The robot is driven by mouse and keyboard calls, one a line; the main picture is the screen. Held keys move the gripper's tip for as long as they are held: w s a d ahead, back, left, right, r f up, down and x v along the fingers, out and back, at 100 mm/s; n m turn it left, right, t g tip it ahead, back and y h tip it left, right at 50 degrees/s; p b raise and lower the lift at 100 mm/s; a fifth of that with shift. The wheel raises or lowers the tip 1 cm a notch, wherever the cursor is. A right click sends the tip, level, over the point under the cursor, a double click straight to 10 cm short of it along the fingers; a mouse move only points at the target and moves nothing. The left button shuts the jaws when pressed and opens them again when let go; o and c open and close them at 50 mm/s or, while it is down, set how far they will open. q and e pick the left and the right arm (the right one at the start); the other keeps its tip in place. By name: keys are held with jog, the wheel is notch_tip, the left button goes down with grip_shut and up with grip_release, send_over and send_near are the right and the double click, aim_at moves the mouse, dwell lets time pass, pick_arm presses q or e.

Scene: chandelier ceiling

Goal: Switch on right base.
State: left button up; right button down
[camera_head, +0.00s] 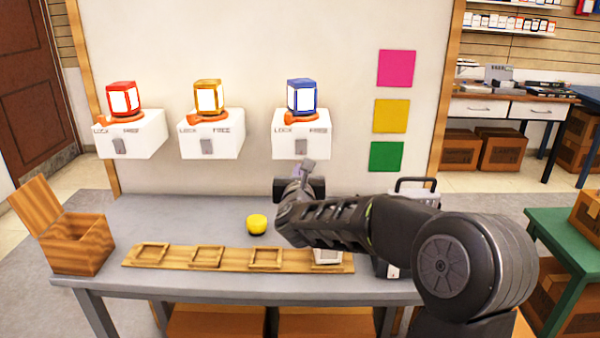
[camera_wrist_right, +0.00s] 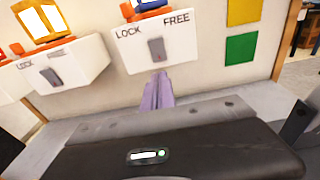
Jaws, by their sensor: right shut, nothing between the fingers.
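The right base (camera_head: 313,142) is a white wall-mounted box marked LOCK and FREE, with a blue lantern (camera_head: 302,97) on top. Its grey switch (camera_head: 301,146) is on the front face and also shows in the right wrist view (camera_wrist_right: 156,49). I cannot tell which side the switch is set to. My right gripper (camera_head: 308,166) is just below and in front of this switch. Its narrow fingers (camera_wrist_right: 159,80) are shut and empty, pointing up at the base; whether they touch the switch is unclear. My left gripper is not in view.
Two similar bases carry a red lantern (camera_head: 121,98) and a yellow lantern (camera_head: 208,97). A grey table (camera_head: 190,213) below holds a wooden box (camera_head: 82,245), a yellow ball (camera_head: 257,224) and a wooden frame strip (camera_head: 178,257). Coloured squares (camera_head: 391,116) hang right of the bases.

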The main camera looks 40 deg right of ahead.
jog(key=s+a+f+b, duration=0.1)
jog(key=s+a, duration=0.3)
jog(key=s, duration=0.1)
jog(key=shift+s, duration=0.2)
jog(key=shift+f, duration=0.2)
